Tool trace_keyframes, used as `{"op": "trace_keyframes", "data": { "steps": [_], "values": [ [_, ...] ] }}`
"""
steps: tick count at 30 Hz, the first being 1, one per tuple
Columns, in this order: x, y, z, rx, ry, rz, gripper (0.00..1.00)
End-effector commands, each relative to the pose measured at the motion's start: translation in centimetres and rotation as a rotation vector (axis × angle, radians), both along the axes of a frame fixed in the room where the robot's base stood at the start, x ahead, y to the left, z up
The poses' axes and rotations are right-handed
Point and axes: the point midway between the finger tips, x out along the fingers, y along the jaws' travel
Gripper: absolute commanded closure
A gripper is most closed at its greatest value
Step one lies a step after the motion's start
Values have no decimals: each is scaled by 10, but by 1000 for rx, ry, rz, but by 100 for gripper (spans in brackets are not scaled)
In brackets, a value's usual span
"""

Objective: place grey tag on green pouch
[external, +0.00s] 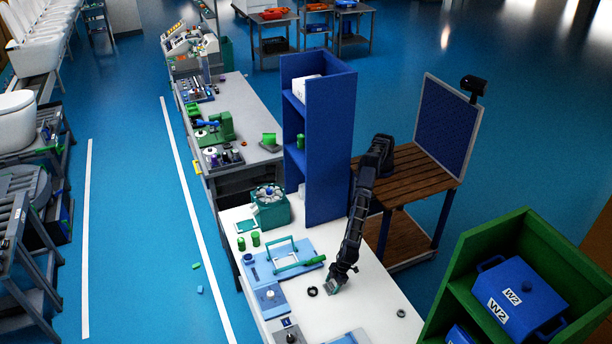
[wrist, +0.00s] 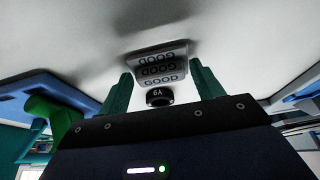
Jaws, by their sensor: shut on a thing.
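My gripper (external: 336,284) is low over the front part of the white table. The tag is too small to make out clearly in the external view. I cannot tell for certain which thing is the green pouch. A flat pale green square (external: 246,226) lies at the table's far left, and a small green piece (external: 314,260) lies by the blue tray's right edge.
A black ring (external: 313,291) lies just left of my gripper. A blue tray (external: 285,270) with a green frame is farther back. Green cylinders (external: 255,239) and a green machine (external: 270,208) stand beyond. A tall blue shelf (external: 330,150) rises behind. Table right of the gripper is mostly clear.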

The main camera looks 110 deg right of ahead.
Motion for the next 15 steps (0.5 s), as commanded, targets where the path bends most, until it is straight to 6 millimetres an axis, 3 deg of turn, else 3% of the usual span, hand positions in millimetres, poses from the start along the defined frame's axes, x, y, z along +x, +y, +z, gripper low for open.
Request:
{"op": "trace_keyframes", "data": {
  "steps": [5, 15],
  "values": [
    [0, 0, 23, 1, -2, 0, 59],
    [0, 1, 108, 3, -3, 0, 59]
  ]
}}
